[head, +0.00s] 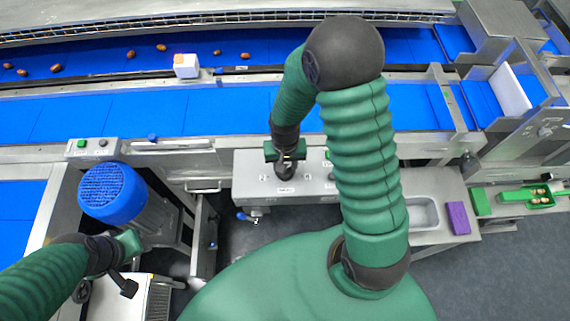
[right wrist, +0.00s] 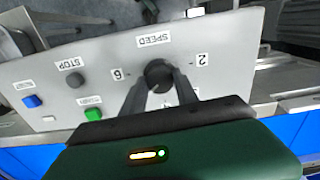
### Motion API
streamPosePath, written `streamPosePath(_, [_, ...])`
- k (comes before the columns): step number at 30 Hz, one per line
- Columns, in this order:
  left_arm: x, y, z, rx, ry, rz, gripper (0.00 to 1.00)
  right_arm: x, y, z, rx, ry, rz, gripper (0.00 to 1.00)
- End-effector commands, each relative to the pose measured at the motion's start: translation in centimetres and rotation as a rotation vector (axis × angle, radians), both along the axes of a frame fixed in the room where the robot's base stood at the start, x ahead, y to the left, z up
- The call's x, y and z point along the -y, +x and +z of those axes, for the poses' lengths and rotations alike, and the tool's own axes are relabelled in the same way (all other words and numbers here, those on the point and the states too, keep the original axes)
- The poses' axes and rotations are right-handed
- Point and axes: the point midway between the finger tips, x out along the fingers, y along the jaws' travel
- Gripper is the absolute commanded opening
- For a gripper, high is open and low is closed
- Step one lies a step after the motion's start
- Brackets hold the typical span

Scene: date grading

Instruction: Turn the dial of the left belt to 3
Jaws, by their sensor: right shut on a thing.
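A light grey control panel (head: 250,172) stands in front of the belts; in the right wrist view the panel (right wrist: 215,55) appears upside down. It carries a round black dial (right wrist: 159,72) beside a SPEED label, with the figures 2 and 6 on either side and another figure partly hidden by a finger. My right gripper (head: 285,168) is over the panel; in the wrist view its fingers (right wrist: 160,84) are closed on the dial from both sides. The dial's pointer mark is not visible. My left gripper (head: 132,244) is at the lower left, away from the panel, its fingers not clear.
On the panel are a green button (right wrist: 93,114), a grey STOP button (right wrist: 75,80) and a blue button (right wrist: 32,101). Blue belts (head: 150,115) run behind; several dates lie on the far one. A blue-topped machine part (head: 112,192) stands near my left gripper. A purple block (head: 459,218) lies right.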

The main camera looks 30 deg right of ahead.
Motion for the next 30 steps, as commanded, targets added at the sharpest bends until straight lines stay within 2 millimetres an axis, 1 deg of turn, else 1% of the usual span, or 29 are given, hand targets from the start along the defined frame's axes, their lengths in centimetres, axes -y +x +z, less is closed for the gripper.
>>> streamPosePath(1, [0.0, 0.0, 0.4, 0.000, 0.000, 0.000, 0.36, 0.1, 0.3, 0.3, 0.008, -0.001, 0.041, 0.00])
streamPosePath(30, [0.0, 0.0, 4.0, 0.000, 0.000, 0.000, 0.36, 0.1, 0.5, 0.4, 0.011, -0.004, 0.963, 0.00])
